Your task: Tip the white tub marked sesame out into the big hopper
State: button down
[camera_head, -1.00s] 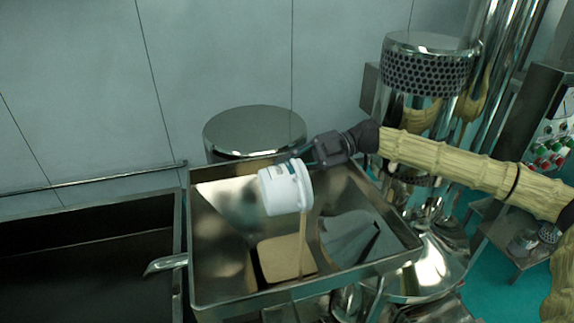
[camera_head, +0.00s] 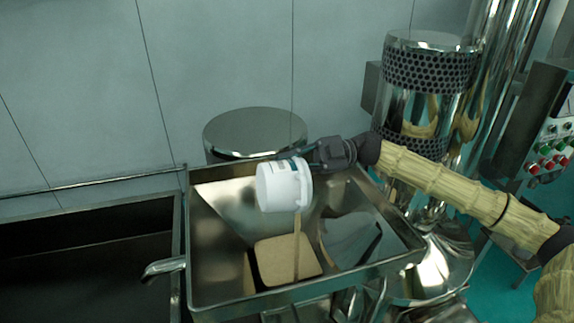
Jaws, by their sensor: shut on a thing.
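The white tub (camera_head: 280,187) is tilted on its side above the big steel hopper (camera_head: 222,296). My gripper (camera_head: 316,153) is shut on the tub at its upper right side. A thin tan stream (camera_head: 297,245) falls from the tub's lower right edge. It lands on a tan heap of sesame (camera_head: 272,262) at the bottom of the hopper. The tub's marking cannot be read from here, and the inside of the tub is hidden.
A dark rectangular trough (camera_head: 90,255) stands left of the hopper. A round steel drum (camera_head: 255,128) is behind it. A tall steel column with perforated bands (camera_head: 430,72) and a control panel with buttons (camera_head: 551,150) are at the right.

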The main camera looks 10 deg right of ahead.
jog(key=shift+a+f+y+b, duration=0.1)
jog(key=shift+y+b, duration=0.2)
jog(key=shift+b, duration=0.2)
jog(key=shift+s+a+y+b, duration=0.2)
jog(key=shift+s+y+b, duration=0.15)
jog(key=shift+b, duration=0.1)
jog(key=shift+y+b, duration=0.45)
jog(key=shift+b, duration=0.25)
jog(key=shift+r, duration=0.2)
jog(key=shift+r+p, duration=0.1)
jog(key=shift+p, duration=0.45)
jog(key=shift+w+d+r+p, duration=0.25)
jog(key=shift+r+p, duration=0.15)
jog(key=shift+p, duration=1.7)
jog(key=shift+y+p, duration=0.3)
jog(key=shift+p, duration=0.65)
jog(key=shift+w+f+p, duration=0.3)
jog(key=shift+f+p, duration=0.15)
jog(key=shift+p, duration=1.35)
jog(key=shift+s+d+y+p, duration=0.1)
jog(key=shift+y+p, duration=0.2)
jog(key=shift+p, duration=1.5)
